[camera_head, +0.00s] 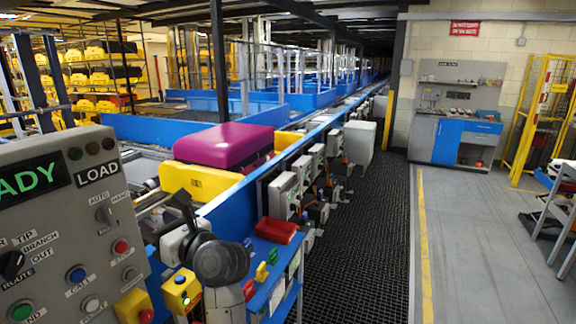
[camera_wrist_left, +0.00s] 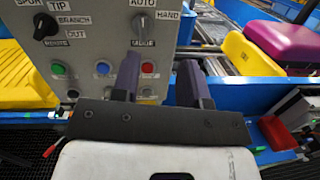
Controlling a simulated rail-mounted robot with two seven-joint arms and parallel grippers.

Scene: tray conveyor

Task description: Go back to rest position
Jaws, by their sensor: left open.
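My left gripper (camera_head: 178,205) is in front of the conveyor, just right of the control panel (camera_head: 72,225) in the head view. In the left wrist view the left gripper's (camera_wrist_left: 158,78) two dark fingers stand apart with nothing between them. The panel's knobs and buttons show behind the fingers there. I cannot tell the exact gap between fingers and panel. My right gripper is in neither view.
A magenta suitcase (camera_head: 224,144) lies in a yellow tray (camera_head: 190,181) on the conveyor, right of the panel. A red item (camera_head: 276,231) sits on the blue side shelf. Grey boxes line the conveyor. The dark mat walkway (camera_head: 370,240) looks clear.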

